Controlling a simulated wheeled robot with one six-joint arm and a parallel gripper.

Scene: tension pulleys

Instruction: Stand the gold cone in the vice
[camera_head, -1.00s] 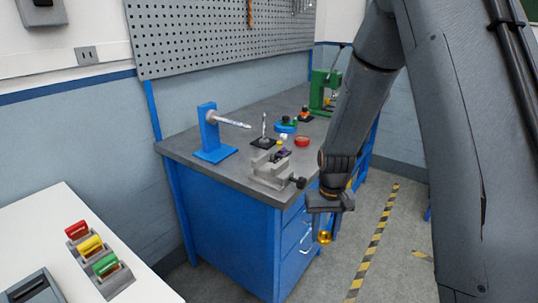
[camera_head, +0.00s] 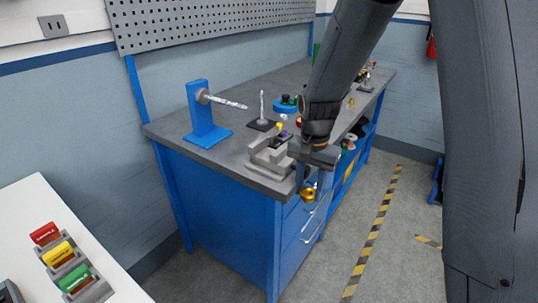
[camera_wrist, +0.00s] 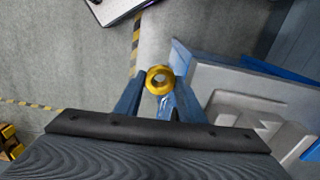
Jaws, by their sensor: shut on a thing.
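The gold cone (camera_head: 308,195) is between the fingertips of my gripper (camera_head: 309,186), in front of the bench's drawer side and below the top's edge. In the wrist view the cone (camera_wrist: 160,80) shows as a gold ring with a hole, seen end-on, between the two blue fingers of my gripper (camera_wrist: 158,88). My gripper is shut on it. The grey vice (camera_head: 268,158) sits at the bench's front corner, left of my gripper and apart from it. In the wrist view the vice (camera_wrist: 262,125) lies at the lower right. Part of the vice is hidden behind my wrist.
On the bench (camera_head: 240,128) stand a blue post with a metal rod (camera_head: 203,120), an upright spindle (camera_head: 262,115) on a black base, and a blue round part (camera_head: 285,107). A white table (camera_head: 70,225) with red, yellow and green items is at the lower left.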

